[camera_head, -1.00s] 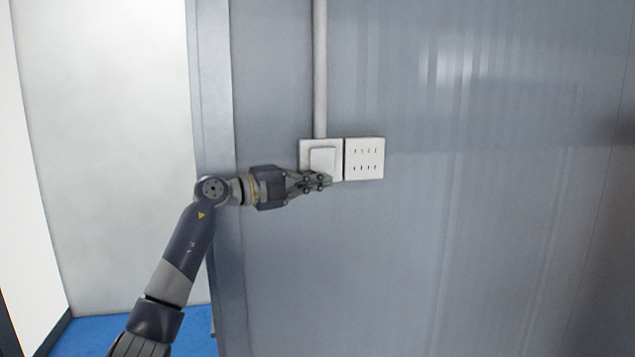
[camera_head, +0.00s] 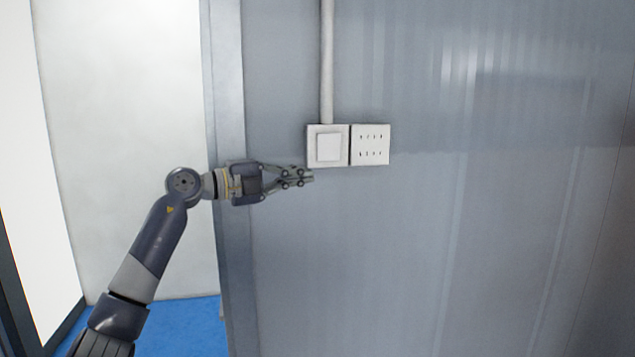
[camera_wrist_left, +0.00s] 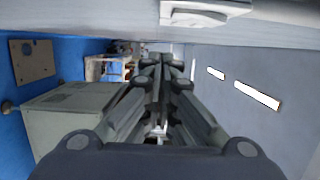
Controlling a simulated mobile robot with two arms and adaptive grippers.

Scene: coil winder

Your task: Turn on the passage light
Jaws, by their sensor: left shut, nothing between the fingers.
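A white light switch (camera_head: 328,147) with a square rocker is fixed on the grey wall panel in the head view, at the lower end of a vertical conduit. My left gripper (camera_head: 308,175) is shut and empty, its fingertips just below the switch plate's lower left corner. I cannot tell whether they touch the wall. In the left wrist view the shut fingers (camera_wrist_left: 163,62) point away from the camera, and a white plate, likely the switch (camera_wrist_left: 205,12), shows at the top edge. My right gripper is not in view.
A white socket plate (camera_head: 370,145) sits directly right of the switch. The wall's vertical edge (camera_head: 228,110) is left of it, with an opening and blue floor (camera_head: 180,325) beyond. The left wrist view shows a grey-green cabinet (camera_wrist_left: 70,110) and a wooden-framed object (camera_wrist_left: 108,68).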

